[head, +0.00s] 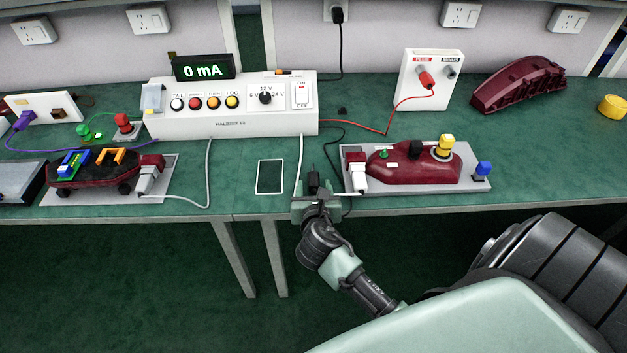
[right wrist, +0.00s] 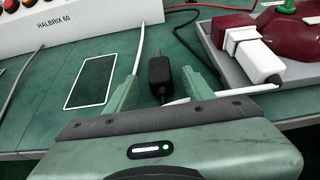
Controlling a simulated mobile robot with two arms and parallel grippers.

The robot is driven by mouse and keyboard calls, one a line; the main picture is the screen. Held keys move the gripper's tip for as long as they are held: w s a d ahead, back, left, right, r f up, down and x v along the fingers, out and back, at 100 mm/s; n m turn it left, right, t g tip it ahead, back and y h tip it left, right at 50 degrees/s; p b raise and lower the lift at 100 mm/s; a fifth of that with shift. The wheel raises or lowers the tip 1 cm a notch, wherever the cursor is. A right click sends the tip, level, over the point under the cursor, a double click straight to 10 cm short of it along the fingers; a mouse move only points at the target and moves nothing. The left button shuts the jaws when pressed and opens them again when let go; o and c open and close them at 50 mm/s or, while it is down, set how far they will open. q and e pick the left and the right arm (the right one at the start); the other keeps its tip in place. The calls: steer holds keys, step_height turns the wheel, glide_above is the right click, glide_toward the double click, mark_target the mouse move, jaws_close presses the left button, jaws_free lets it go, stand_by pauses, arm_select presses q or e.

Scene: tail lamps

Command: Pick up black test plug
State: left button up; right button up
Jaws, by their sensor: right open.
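My right gripper (head: 314,189) is at the bench's front edge. In the right wrist view, its two pale green fingers (right wrist: 162,92) are open, one on each side of the plug, with gaps visible on both sides. The plug's near tip is between the fingers. My left gripper is not in view.
A white-outlined rectangle (head: 270,176) lies left of the plug. A grey plate (head: 475,178) with a dark red lamp (head: 410,167) and white connector (head: 358,178) is close on the right. The white HALBRIX 60 box (head: 235,125) stands behind. A white cable passes close to the right finger.

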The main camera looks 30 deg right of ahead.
steer(key=shift+w+d+f, duration=0.3)
steer(key=shift+w, duration=0.1)
jaws_close()
steer(key=shift+r, duration=0.1)
step_height(320, 180, up, 20)
steer(key=p, duration=0.4)
